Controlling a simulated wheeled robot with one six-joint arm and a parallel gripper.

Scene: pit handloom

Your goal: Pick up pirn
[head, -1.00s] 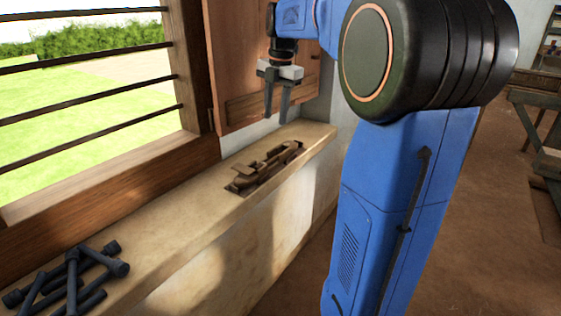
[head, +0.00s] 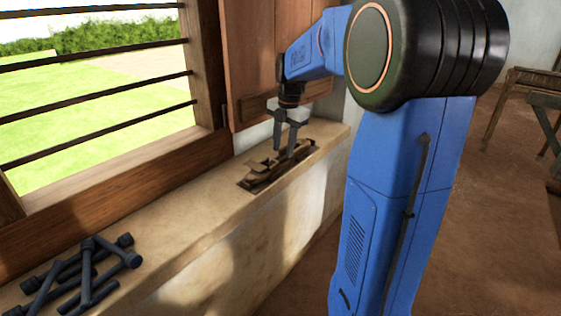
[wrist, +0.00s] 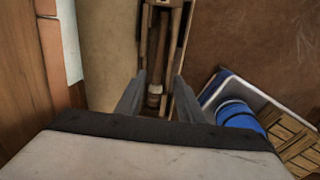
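A brown wooden tray (head: 244,184) lies on the window ledge and holds several slim wooden pieces. In the wrist view, a turned wooden rod with a thicker banded end, seemingly a pirn (wrist: 155,92), lies lengthwise in it. My gripper (head: 283,152) is just over the tray, pointing down. Its two fingers stand apart in the wrist view (wrist: 159,78), one on each side of the rod's line, with nothing between their tips that looks gripped. Whether the fingertips touch anything in the tray is unclear. The rod's near end is partly hidden by my gripper body.
Several dark rods with thick ends (head: 88,270) lie in a pile on the near left of the ledge (head: 190,228). A barred window and wooden shutter (head: 255,60) stand close behind the ledge. Wooden slats (wrist: 292,140) show at the lower right of the wrist view.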

